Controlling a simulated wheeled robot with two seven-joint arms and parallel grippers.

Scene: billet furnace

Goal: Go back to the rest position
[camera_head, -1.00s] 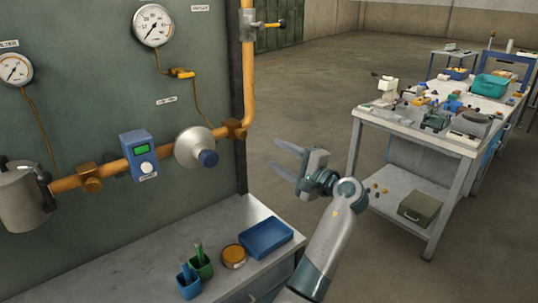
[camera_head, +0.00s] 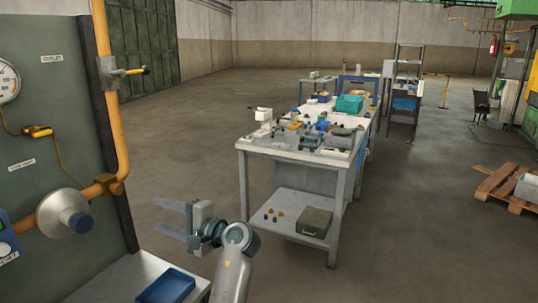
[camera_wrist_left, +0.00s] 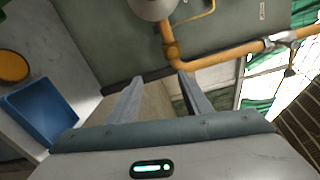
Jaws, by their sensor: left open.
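My left gripper (camera_head: 172,222) is in the lower left of the head view, in front of the green panel's right edge and above the floor. Its two fingers are apart, with nothing between them. In the left wrist view the fingers (camera_wrist_left: 160,98) also show spread and empty, pointing towards the foot of the panel and the orange pipe. My right gripper is in neither view.
The green panel (camera_head: 62,140) carries an orange pipe (camera_head: 110,120) and a round grey fitting (camera_head: 65,212). A blue tray (camera_head: 166,287) lies on the bench below. A cluttered workbench (camera_head: 290,151) stands ahead. A pallet (camera_head: 500,190) lies at right. Floor between is open.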

